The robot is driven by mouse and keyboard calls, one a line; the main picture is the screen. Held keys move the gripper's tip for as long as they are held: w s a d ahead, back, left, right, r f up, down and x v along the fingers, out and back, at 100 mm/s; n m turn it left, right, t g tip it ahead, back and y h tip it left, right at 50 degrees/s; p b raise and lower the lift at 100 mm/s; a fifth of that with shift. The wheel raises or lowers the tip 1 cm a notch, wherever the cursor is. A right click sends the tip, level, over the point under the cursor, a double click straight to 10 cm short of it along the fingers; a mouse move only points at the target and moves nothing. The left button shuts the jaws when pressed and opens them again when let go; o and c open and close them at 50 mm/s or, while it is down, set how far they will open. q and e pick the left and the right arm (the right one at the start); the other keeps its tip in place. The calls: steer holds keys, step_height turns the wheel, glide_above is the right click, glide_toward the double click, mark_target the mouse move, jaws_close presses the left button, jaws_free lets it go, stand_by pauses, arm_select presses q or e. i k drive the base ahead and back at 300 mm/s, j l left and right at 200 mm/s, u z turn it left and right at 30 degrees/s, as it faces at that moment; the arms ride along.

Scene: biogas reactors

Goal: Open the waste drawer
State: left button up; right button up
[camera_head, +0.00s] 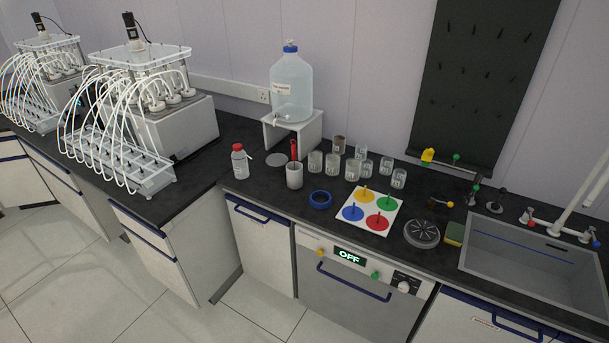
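No label that I can read marks the waste drawer, so I cannot tell which front it is. A white front (262,251) with a blue bar handle near its top is closed, left of the dishwasher. A white front (465,327) under the sink is closed and has a blue handle and a small pale plate; its lower part is cut off. A drawer column (165,262) with blue top edges stands at the corner, also closed. Neither of my grippers is in view.
The dishwasher (355,297) shows OFF and its door is shut. The dark worktop (215,187) carries glass beakers, a bottle, a water jug (291,88) and reactors (160,115). The sink (530,260) is at right. The tiled floor (60,265) at front left is clear.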

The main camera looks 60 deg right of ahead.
mark_target(264, 237)
steer(key=i+j+z, duration=0.2)
steer(key=z, duration=0.2)
steer(key=i+j+z, duration=0.15)
steer(key=z, duration=0.25)
steer(key=j+z, duration=0.4)
steer(key=z, duration=1.3)
steer(key=i+j, duration=0.05)
